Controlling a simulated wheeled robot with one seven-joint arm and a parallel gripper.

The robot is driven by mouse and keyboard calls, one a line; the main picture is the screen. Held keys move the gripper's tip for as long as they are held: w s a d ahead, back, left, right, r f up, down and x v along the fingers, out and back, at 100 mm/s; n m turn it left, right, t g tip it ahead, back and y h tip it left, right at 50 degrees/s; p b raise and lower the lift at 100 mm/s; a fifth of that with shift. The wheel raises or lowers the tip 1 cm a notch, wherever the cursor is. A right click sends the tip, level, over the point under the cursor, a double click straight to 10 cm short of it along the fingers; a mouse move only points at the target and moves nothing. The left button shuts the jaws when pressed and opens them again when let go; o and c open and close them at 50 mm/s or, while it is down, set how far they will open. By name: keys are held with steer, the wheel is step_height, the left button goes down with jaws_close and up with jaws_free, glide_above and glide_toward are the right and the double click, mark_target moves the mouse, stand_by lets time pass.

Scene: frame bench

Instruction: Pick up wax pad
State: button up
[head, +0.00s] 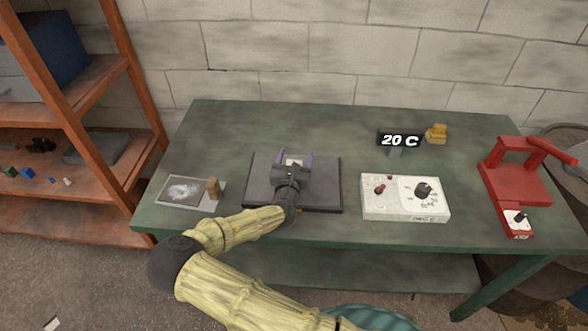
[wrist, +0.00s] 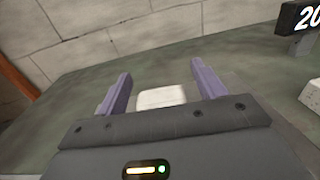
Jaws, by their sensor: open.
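A small off-white block, which looks like the wax pad (head: 293,162), sits at the far part of the dark plate (head: 327,185) on the green bench. In the wrist view the block (wrist: 162,97) shows between the two purple fingers, with clear gaps on both sides. My gripper (head: 294,158) is open, with its fingers pointing toward the back wall. In the wrist view the fingers (wrist: 161,78) are not closed on anything. The gripper body hides the near part of the block, and I cannot tell its height above the plate.
A white control box (head: 405,197) with a knob, a "20 C" display (head: 399,139) and a yellow object (head: 436,133) stand right. A red press-like fixture (head: 515,178) is far right. The bench's back left is clear.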

stand_by(0.4)
steer(key=c, duration=1.1)
step_height(320, 180, up, 10)
steer(key=shift+r+b, duration=0.1)
steer(key=shift+b, duration=0.6)
